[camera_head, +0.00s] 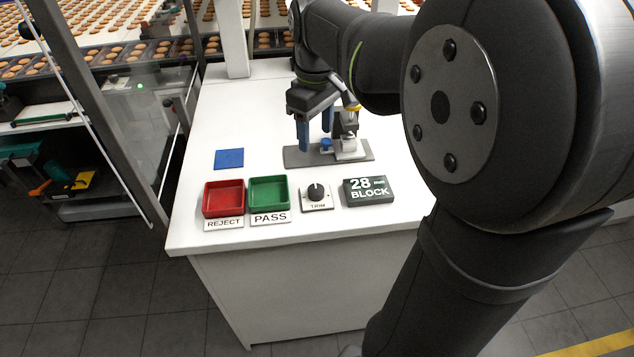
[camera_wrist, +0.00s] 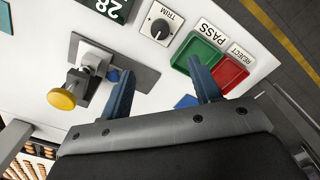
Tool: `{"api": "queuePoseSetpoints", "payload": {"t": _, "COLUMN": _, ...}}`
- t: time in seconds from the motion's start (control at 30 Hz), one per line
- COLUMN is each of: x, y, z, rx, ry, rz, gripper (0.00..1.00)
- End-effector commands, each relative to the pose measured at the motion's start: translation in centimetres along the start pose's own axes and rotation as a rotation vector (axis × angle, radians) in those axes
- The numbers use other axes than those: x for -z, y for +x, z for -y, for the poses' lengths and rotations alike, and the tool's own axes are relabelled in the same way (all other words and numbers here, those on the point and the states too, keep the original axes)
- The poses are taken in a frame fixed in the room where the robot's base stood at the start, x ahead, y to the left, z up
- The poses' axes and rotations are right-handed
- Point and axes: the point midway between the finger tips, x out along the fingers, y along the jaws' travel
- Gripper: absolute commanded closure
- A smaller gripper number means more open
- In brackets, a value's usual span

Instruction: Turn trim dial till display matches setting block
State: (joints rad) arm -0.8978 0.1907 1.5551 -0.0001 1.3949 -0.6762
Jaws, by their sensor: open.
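The trim dial (camera_head: 316,192) is a black knob with a pale pointer line on a white plate labelled TRIM, near the front of the white table. It also shows in the wrist view (camera_wrist: 160,28). The setting block (camera_head: 369,190) is dark green-grey and reads 28 BLOCK. My gripper (camera_head: 315,134) has blue fingers and is open and empty, behind the dial and beside the grey press-like device (camera_head: 347,140). In the wrist view my gripper (camera_wrist: 164,75) has its fingers spread, with the dial beyond them. No lit display is readable.
A red REJECT tray (camera_head: 223,214) and a green PASS tray (camera_head: 268,206) stand left of the dial. A blue square (camera_head: 229,159) lies flat behind them. The device stands on a grey base plate (camera_head: 297,157) and has a yellow knob (camera_wrist: 62,99). The table's left rear is clear.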

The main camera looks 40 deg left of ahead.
Motion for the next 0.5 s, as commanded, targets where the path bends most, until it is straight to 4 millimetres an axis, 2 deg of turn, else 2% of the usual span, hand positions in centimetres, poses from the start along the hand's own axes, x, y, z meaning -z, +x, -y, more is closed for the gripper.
{"api": "queuePoseSetpoints", "payload": {"t": 0.5, "x": -0.1, "y": 11.1, "z": 0.1, "rx": 0.004, "ry": 0.003, "rz": 0.004, "gripper": 0.43}}
